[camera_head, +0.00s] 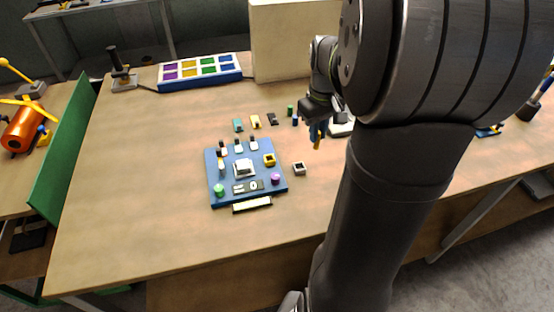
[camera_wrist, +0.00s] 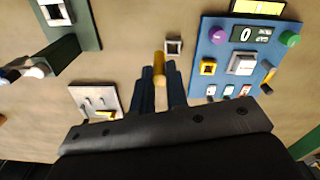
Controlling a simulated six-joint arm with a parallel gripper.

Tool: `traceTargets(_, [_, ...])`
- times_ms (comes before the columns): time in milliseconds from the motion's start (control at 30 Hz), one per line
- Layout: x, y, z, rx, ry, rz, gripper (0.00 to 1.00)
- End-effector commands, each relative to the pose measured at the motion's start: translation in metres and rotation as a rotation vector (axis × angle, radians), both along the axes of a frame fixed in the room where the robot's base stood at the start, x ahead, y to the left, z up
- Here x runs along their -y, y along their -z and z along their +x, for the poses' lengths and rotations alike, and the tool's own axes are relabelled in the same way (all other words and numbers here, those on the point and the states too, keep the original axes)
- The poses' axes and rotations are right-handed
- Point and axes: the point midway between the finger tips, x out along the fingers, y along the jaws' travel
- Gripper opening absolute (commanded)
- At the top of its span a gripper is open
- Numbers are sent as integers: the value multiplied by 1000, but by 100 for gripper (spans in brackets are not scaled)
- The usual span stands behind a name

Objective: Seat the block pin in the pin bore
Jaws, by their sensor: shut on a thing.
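My gripper (camera_wrist: 160,92) points away from the wrist camera, its blue fingers shut on a yellow-orange pin (camera_wrist: 159,66). In the head view my gripper (camera_head: 318,128) hangs above the table with the pin (camera_head: 317,144) pointing down, apart from the tabletop. A small pale square block (camera_head: 299,168) with a dark opening sits on the table right of the blue board (camera_head: 213,190); the wrist view shows this block (camera_wrist: 173,46) just beyond the pin tip. A yellow square block (camera_head: 269,160) with a dark opening is on the board. Which opening is the pin bore I cannot tell.
The board also carries a white raised block (camera_head: 244,168), a green knob (camera_head: 219,190), a purple knob (camera_head: 275,179) and several small levers. Small coloured pieces lie behind it. A blue tray (camera_head: 200,85) of coloured compartments stands at the back. The table's front left is clear.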

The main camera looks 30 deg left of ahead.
Motion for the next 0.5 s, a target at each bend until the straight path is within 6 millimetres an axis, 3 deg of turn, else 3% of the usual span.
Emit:
traceTargets(167, [-25, 1, -5, -2, -3, -1, 0])
traceTargets(500, [-97, 44, -19, -4, -4, -2, 0])
